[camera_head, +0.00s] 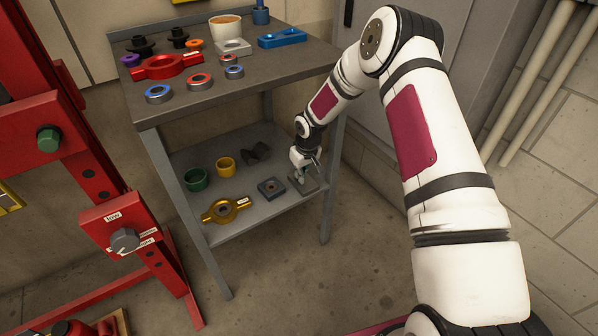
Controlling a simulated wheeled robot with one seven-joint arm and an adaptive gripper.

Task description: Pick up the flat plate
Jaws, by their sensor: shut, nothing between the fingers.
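A flat grey-green plate (309,186) lies on the lower shelf of the metal table, near the shelf's right front corner. My gripper (301,179) points down just over this plate and hides part of it. The gripper is shut and empty. At this size I cannot tell whether the fingertips touch the plate. A dark blue-grey square block with a hole (271,188) lies just left of the plate.
The lower shelf (235,233) also holds a gold two-armed part (228,209), a green cup (196,180), a yellow cup (225,163) and a dark part (255,153). The crowded tabletop (200,104) overhangs the shelf. A table leg (333,190) stands close right of my gripper. A red frame (110,170) stands left.

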